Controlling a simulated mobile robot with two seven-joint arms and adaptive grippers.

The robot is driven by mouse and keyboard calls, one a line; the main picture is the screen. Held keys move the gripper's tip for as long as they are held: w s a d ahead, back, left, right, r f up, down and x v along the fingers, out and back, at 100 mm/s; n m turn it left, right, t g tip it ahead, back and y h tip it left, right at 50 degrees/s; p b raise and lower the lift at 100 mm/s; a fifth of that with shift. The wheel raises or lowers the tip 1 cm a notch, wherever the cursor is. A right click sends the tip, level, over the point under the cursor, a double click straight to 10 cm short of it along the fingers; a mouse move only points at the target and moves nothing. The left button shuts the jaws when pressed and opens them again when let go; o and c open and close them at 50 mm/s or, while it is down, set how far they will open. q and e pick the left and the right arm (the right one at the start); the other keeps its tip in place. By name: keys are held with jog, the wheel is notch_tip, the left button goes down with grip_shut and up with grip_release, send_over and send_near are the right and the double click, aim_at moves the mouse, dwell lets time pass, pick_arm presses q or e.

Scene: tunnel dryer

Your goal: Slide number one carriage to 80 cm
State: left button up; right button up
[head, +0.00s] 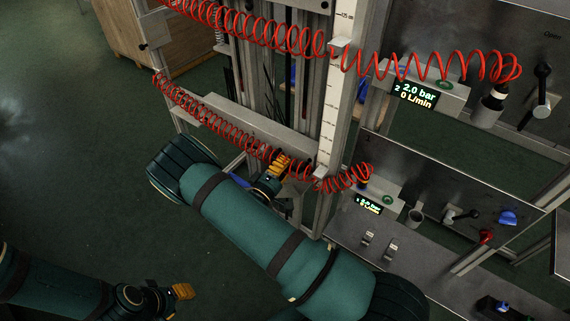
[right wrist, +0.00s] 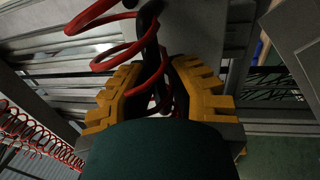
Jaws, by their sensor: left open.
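The tall white scale (head: 338,105) stands upright on the metal frame. A lower white pointer (head: 323,174) and an upper one (head: 339,46) sit on it at different heights. The lower panel's display (head: 369,204) carries a small first digit that I cannot read for sure; the upper display (head: 416,96) is marked 2. My right gripper (head: 275,168) is at the lower red hose, left of the lower pointer. In the right wrist view its yellow fingers flank a dark handle (right wrist: 150,38) and red coil; their grip is unclear. My left gripper (head: 182,291) is open and empty, low at left.
Red coiled hoses (head: 435,67) run from the frame to both panels. A wooden crate (head: 135,38) stands at the back left. The green floor (head: 75,150) at left is clear. Valves and a red knob (head: 486,237) are on the lower right panel.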

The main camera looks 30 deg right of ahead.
jog(key=o, duration=0.4)
jog(key=shift+f, duration=0.25)
jog(key=shift+c, duration=0.2)
jog(key=shift+r, duration=0.1)
jog(key=v, duration=1.2)
jog(key=shift+d, duration=0.1)
